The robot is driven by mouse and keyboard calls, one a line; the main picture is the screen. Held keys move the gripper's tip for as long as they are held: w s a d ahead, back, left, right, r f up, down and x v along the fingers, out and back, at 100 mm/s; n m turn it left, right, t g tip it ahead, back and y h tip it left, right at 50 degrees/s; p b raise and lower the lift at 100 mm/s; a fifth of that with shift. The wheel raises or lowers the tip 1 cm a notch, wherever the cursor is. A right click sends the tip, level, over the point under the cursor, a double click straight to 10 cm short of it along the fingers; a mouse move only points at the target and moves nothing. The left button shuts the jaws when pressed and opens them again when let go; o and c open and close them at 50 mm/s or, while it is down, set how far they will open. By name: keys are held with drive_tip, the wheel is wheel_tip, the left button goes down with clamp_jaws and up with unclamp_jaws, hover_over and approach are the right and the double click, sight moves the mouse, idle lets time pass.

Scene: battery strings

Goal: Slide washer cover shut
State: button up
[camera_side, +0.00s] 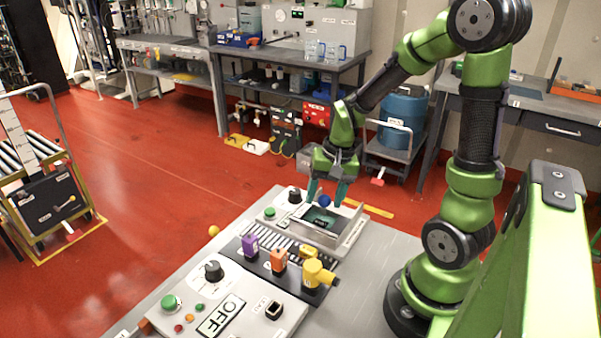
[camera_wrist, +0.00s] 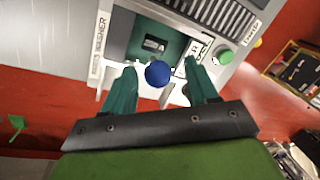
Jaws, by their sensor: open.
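The washer (camera_side: 345,235) is the light unit at the far end of the bench panel. It shows a dark green recess (camera_side: 318,217) with a small dark item inside; the recess (camera_wrist: 140,35) also shows in the wrist view. A blue ball knob (camera_side: 325,201), which looks like the cover's handle, sits at the recess's far edge. My gripper (camera_side: 326,191) is open over this edge. In the wrist view, the blue knob (camera_wrist: 158,74) lies between its two green fingers, with gaps on both sides. The cover plate itself is hard to make out.
Nearer on the panel stand a purple block (camera_side: 250,245), an orange block (camera_side: 278,261) and a yellow fitting (camera_side: 318,274). A green button (camera_side: 270,213) and black dial (camera_side: 295,195) sit beside the washer. The grey bench (camera_side: 372,255) is clear on the right.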

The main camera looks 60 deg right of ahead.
wheel_tip(320, 180, up, 16)
drive_tip(key=s+d, duration=0.1)
drive_tip(key=s, duration=0.1)
drive_tip(key=shift+s+d+r, duration=0.25)
drive_tip(key=shift+s+d, duration=0.05)
drive_tip(key=shift+d, duration=0.1)
drive_tip(key=s+a+n+t, duration=0.2)
drive_tip(key=a+n+t, duration=0.3)
drive_tip(key=a, duration=0.9)
drive_tip(key=shift+a+f+n+y, duration=0.25)
drive_tip(key=shift+f+n+y, duration=0.15)
drive_tip(key=shift+n, duration=0.7)
